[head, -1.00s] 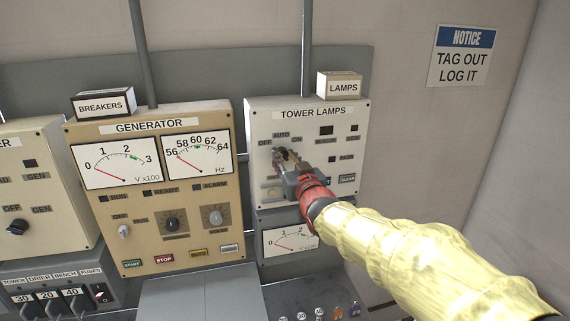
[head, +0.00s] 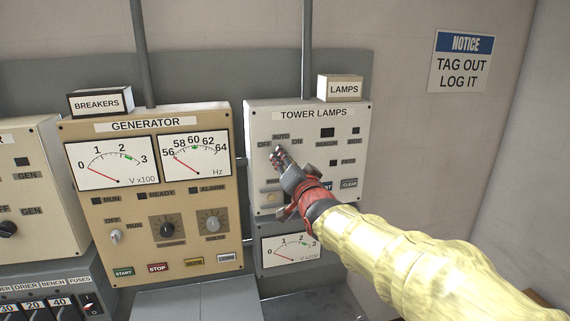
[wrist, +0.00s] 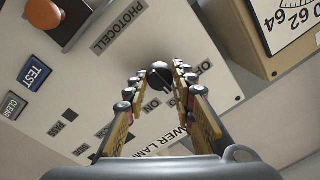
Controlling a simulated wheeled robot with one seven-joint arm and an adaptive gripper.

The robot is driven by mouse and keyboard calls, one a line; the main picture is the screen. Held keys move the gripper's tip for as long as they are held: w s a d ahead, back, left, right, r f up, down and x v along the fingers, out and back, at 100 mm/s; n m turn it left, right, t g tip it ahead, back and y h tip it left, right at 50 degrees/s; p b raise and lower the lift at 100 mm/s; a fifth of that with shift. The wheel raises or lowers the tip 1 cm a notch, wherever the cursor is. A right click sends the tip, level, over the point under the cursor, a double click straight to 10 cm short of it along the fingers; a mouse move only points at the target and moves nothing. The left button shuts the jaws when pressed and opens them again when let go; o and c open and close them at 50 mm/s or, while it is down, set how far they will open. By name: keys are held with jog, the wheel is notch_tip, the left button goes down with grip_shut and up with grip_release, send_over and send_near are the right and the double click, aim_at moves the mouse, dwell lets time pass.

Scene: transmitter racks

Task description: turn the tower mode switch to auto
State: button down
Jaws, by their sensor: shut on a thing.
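The tower mode switch (wrist: 160,74) is a dark round knob on the pale TOWER LAMPS panel (head: 352,122). OFF, AUTO and ON labels are printed around it in the head view. My gripper (head: 278,153) reaches it from the lower right, and its fingers cover most of the knob there. In the wrist view my gripper (wrist: 160,78) has one finger on each side of the knob, shut on it. I cannot tell which label the knob points at; the fingers partly cover the labels in the wrist view.
The tan GENERATOR panel (head: 150,190) stands close on the left. A LAMPS box (head: 340,87) sits on top.

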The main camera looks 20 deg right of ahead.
dwell(0.4)
jog(key=c, duration=1.5)
grip_release()
jog(key=s, duration=1.2)
jog(key=shift+d+f, duration=0.25)
jog(key=shift+f, duration=0.05)
